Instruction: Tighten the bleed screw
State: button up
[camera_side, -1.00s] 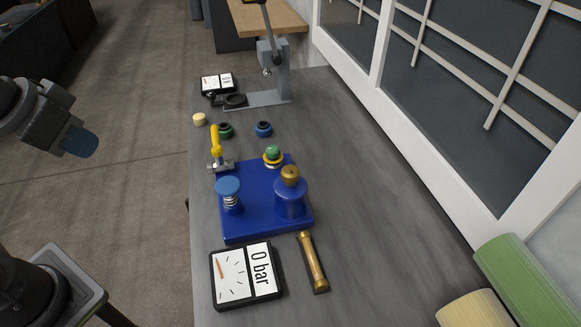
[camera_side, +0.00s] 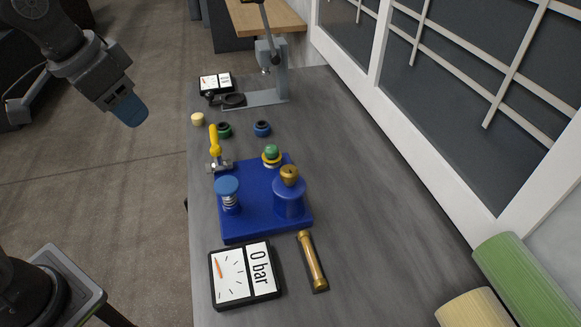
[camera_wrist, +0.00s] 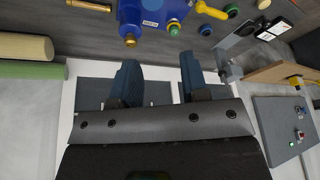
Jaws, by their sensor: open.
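A blue block (camera_side: 265,222) stands on the grey bench and bears several fittings. These are a green knob on a yellow ring (camera_side: 271,154), a blue knob over a spring (camera_side: 228,190), a brass knob (camera_side: 289,175) on a blue cylinder, and a yellow-handled valve (camera_side: 214,142). I cannot tell for certain which one is the bleed screw. The block also shows at the top of the wrist view (camera_wrist: 152,12). My gripper (camera_side: 130,112) is in the air left of the bench, away from the block. Its blue fingers (camera_wrist: 158,75) are apart, with nothing between them.
A gauge reading "0 bar" (camera_side: 245,275) and a brass tube (camera_side: 312,262) lie in front of the block. Behind it are green (camera_side: 224,130) and blue (camera_side: 262,129) rings, a cream cylinder (camera_side: 198,119) and a grey stand (camera_side: 282,75).

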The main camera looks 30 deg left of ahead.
jog(key=o, duration=0.5)
jog(key=w+d+m+g, duration=0.2)
jog(key=w+d, duration=0.4)
jog(key=w, duration=0.6)
jog(key=shift+d+m, duration=0.15)
jog(key=shift+m, duration=0.75)
jog(key=m+g, duration=0.3)
jog(key=m, duration=0.1)
send_near(291, 168)
jog(key=f, duration=0.6)
jog(key=s+f, duration=0.1)
jog(key=f, duration=0.3)
jog(key=shift+d, duration=0.25)
jog(key=c, duration=0.9)
